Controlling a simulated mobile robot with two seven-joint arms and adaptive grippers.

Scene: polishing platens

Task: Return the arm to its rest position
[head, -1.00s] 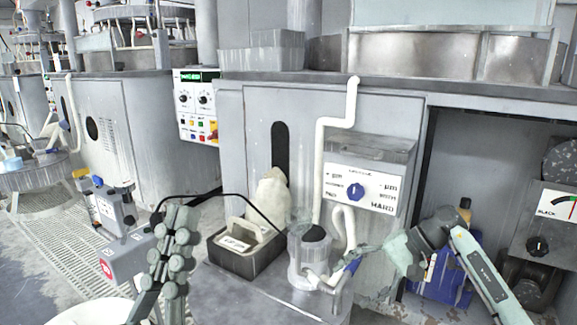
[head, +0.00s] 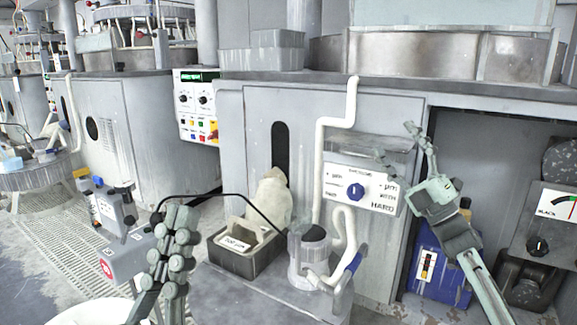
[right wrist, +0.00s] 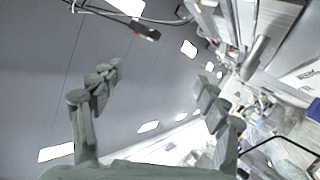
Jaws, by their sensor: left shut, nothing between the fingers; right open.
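My right gripper (head: 395,142) is raised in front of the grey machine, just above and right of the blue-knob panel, fingers pointing up and spread. In the right wrist view the same open fingers (right wrist: 160,78) hold nothing. They frame grey ceiling and lamps, so the hand points upward. My left gripper (head: 176,232) stands upright at the lower left in the head view, shut and empty, left of the black tray. The grey cylinder (head: 310,262) with a white hose and blue-handled spout (head: 352,263) stands on the low bench, clear of both grippers.
A black tray (head: 240,262) with a labelled block sits beside a pale sack (head: 271,200). The panel with the blue knob (head: 356,191) and a white pipe (head: 320,165) are close to the right hand. A blue container (head: 437,275) stands below the right arm, under the overhanging counter.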

